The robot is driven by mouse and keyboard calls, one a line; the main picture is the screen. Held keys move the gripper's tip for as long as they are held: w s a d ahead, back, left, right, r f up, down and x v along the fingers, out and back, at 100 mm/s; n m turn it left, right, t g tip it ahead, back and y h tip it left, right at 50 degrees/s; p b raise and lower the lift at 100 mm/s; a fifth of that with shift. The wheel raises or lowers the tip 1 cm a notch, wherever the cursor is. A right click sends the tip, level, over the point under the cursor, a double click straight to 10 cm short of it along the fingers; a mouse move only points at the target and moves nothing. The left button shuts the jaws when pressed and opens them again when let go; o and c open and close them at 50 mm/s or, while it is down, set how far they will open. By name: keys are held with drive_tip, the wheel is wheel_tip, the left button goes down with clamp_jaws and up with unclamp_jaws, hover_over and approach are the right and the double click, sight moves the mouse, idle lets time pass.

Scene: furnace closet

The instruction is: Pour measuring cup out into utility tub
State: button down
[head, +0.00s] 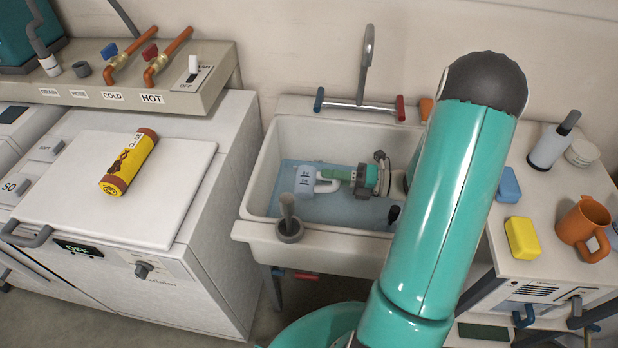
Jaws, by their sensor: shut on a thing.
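The measuring cup (304,184) is pale and translucent with printed marks, and its handle points right toward my gripper. My gripper (333,177) reaches in from the right and is shut on the cup by the handle side. The cup is over the left part of the utility tub (262,172), inside its rim as seen from above. Bluish water or a blue floor shows in the tub below it. I cannot tell the cup's exact tilt or what is in it. My green arm hides the tub's right side.
A faucet (366,70) stands at the tub's back. A grey plunger-like thing (289,222) sits at the front rim. A yellow tube (129,162) lies on the left washer lid. A blue sponge (508,184), yellow sponge (522,237) and orange mug (583,222) are on the right.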

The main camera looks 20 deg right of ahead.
drive_tip(key=n, duration=0.3)
drive_tip(key=f+n, duration=0.1)
drive_tip(key=shift+s+a+n, duration=0.2)
drive_tip(key=shift+s+n, duration=0.1)
drive_tip(key=shift+n, duration=0.1)
drive_tip(key=shift+s+a+f+n, duration=0.15)
drive_tip(key=shift+s+n, duration=0.1)
drive_tip(key=shift+n, duration=0.55)
drive_tip(key=s+a+r+n, duration=0.3)
drive_tip(key=s+r+n, duration=0.2)
drive_tip(key=n, duration=0.3)
drive_tip(key=shift+a+r+b, duration=0.25)
drive_tip(key=shift+r+b, duration=0.05)
drive_tip(key=shift+b, duration=0.05)
drive_tip(key=shift+s, duration=0.1)
